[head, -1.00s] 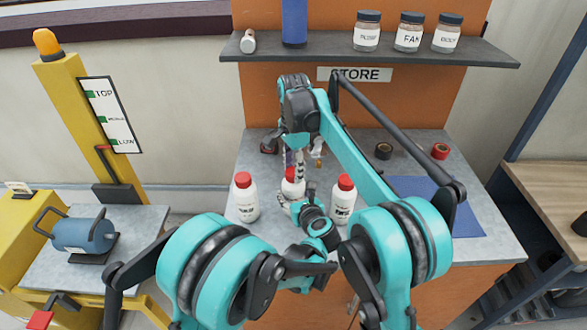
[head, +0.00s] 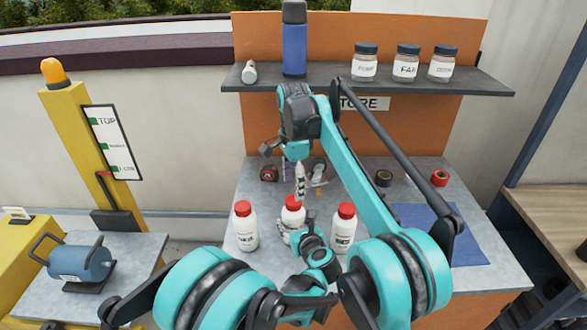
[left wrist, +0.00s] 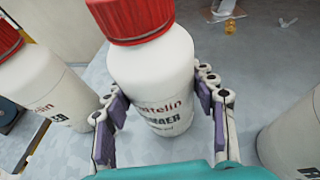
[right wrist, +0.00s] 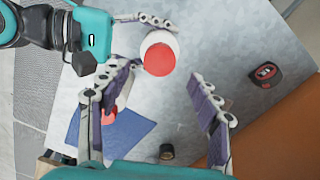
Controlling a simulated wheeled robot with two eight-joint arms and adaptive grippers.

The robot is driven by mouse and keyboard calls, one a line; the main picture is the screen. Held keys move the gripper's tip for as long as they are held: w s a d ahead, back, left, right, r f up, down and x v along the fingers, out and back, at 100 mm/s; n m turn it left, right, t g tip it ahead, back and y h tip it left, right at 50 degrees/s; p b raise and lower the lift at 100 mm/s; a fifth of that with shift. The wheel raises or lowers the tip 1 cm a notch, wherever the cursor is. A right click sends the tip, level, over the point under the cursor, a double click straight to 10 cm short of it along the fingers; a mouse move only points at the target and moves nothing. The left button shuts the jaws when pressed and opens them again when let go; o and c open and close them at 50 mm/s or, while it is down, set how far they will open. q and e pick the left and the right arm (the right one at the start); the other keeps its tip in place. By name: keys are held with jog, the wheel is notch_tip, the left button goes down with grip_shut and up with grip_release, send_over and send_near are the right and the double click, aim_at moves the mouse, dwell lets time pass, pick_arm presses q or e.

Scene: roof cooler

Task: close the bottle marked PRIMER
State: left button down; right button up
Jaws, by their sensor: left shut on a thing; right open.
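The middle white bottle (head: 293,218) stands upright on the grey bench with its red cap (head: 293,201) on top. Its partly readable label in the left wrist view (left wrist: 160,115) appears to say PRIMER. My left gripper (head: 297,228) is shut around its body, one finger on each side. My right gripper (head: 300,190) is open and empty above the cap, pointing down. In the right wrist view the cap (right wrist: 159,60) shows beyond the open fingertips, apart from them. I cannot tell how tightly the cap sits.
Similar red-capped bottles stand close on the left (head: 246,230) and right (head: 343,232). Behind are a tape measure (head: 269,173), a black tape roll (head: 383,178) and a red one (head: 440,178). A blue mat (head: 440,230) lies right. A shelf (head: 330,84) overhangs the back.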

notch_tip(320, 180, up, 7)
jog(key=shift+f, duration=0.15)
pick_arm(q)
jog(key=shift+c, duration=2.3)
grip_release()
jog(key=v, duration=1.2)
